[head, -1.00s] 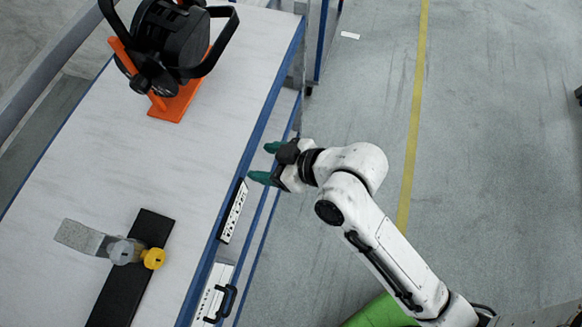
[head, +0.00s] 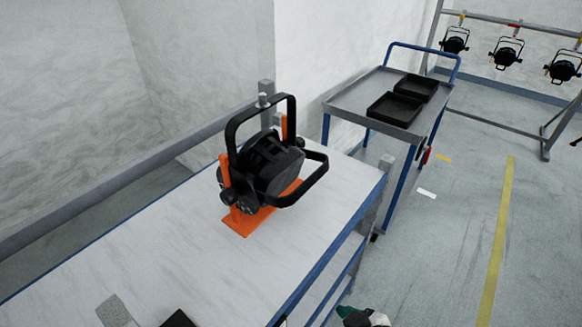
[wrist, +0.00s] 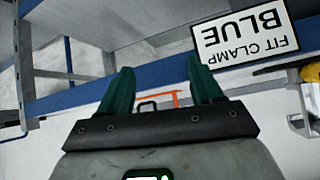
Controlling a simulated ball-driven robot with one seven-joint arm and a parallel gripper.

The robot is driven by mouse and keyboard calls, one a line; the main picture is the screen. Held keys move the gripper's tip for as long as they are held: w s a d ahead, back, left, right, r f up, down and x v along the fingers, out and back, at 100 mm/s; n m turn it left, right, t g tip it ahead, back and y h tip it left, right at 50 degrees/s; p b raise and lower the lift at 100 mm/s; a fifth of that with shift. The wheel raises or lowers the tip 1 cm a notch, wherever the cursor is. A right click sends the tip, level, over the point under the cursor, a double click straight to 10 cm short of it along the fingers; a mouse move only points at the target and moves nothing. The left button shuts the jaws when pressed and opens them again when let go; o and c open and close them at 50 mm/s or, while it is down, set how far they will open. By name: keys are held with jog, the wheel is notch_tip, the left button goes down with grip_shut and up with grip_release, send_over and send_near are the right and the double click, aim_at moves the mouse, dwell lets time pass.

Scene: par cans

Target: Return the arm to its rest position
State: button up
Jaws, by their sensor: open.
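My gripper shows in the wrist view (wrist: 163,88), with two green fingers spread apart and nothing between them. In the head view only a green fingertip and a bit of white arm (head: 362,317) show at the bottom edge, just right of the workbench (head: 330,215). The rest of my arm is out of view. In the wrist view, the blue bench edge (wrist: 75,96) lies beyond the fingers, with a white sign (wrist: 240,35) reading "FIT CLAMP BLUE" fixed by it. I cannot tell the exact gap to the bench edge.
A black par can (head: 265,165) stands in an orange stand (head: 245,222) on the bench. A trolley (head: 345,105) with black trays (head: 395,108) stands behind. Several lamps (head: 507,50) hang from a rack at the back right.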

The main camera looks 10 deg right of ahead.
jog(key=s+d+f+m+g+h, duration=0.2)
jog(key=s+d+f+g, duration=0.1)
jog(key=s+d, duration=0.3)
jog(key=s+d+f+m+g+h, duration=0.2)
jog(key=s+d, duration=0.4)
jog(key=s, duration=0.3)
jog(key=shift+s+d+f+m+g+h, duration=0.25)
jog(key=shift+d+f+m+g+h, duration=0.35)
jog(key=shift+g, duration=0.5)
jog(key=shift+a+r, duration=0.15)
jog(key=shift+a, duration=0.1)
jog(key=shift+c, duration=0.2)
